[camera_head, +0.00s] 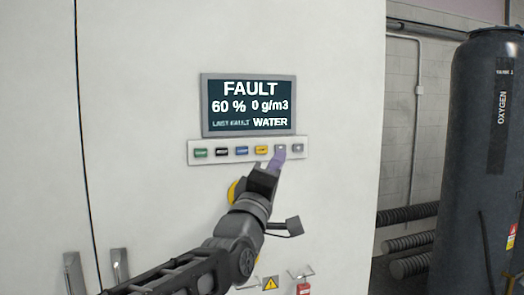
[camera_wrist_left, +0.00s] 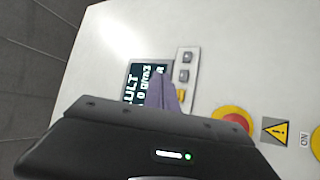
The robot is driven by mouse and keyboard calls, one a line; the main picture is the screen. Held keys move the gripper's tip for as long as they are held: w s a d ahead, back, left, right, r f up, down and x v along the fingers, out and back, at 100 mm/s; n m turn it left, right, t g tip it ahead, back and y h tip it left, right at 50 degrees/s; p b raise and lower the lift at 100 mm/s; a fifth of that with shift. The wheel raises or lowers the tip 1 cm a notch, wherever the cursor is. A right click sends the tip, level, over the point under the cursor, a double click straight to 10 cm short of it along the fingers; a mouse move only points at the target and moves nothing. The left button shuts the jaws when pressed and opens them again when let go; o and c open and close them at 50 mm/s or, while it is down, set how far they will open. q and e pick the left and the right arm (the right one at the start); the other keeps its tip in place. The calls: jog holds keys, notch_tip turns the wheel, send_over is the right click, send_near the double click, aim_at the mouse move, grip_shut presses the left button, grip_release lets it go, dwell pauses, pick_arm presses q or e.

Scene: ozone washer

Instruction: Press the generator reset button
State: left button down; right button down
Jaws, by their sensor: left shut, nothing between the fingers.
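A button strip (camera_head: 249,151) sits under the display on the white cabinet. It holds a green (camera_head: 200,153), a black (camera_head: 221,152), a blue (camera_head: 241,150), a yellow (camera_head: 262,150) and two grey buttons; their labels are too small to read, so I cannot tell which is reset. My left gripper (camera_head: 277,158) is shut and empty. Its purple fingertips lie over the strip between the yellow and the first grey button; I cannot tell whether they touch. In the left wrist view the fingers (camera_wrist_left: 165,94) partly cover the display and strip, with two grey buttons (camera_wrist_left: 185,67) visible. My right gripper is out of view.
The display (camera_head: 249,104) reads FAULT, 60 %, 0 g/m3, last fault WATER. A red and yellow emergency stop (camera_wrist_left: 234,119) and a warning sign (camera_wrist_left: 277,131) are on the cabinet below the strip. A dark oxygen tank (camera_head: 480,150) stands at right.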

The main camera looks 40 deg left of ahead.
aim_at(262, 150)
pick_arm(q)
jog(key=shift+w+a+p, duration=0.5)
jog(key=shift+w+a, duration=0.35)
jog(key=shift+a, duration=0.35)
jog(key=shift+w+a+p, duration=0.45)
jog(key=shift+w+a, duration=0.35)
jog(key=shift+a, duration=0.45)
jog(key=shift+w+a+p, duration=0.5)
jog(key=shift+w+a, duration=0.35)
jog(key=shift+a, duration=0.35)
jog(key=shift+w+a+f, duration=0.1)
jog(key=shift+a, duration=0.05)
jog(key=shift+w+a+b, duration=0.1)
jog(key=shift+b, duration=0.25)
jog(key=shift+w+a, duration=0.1)
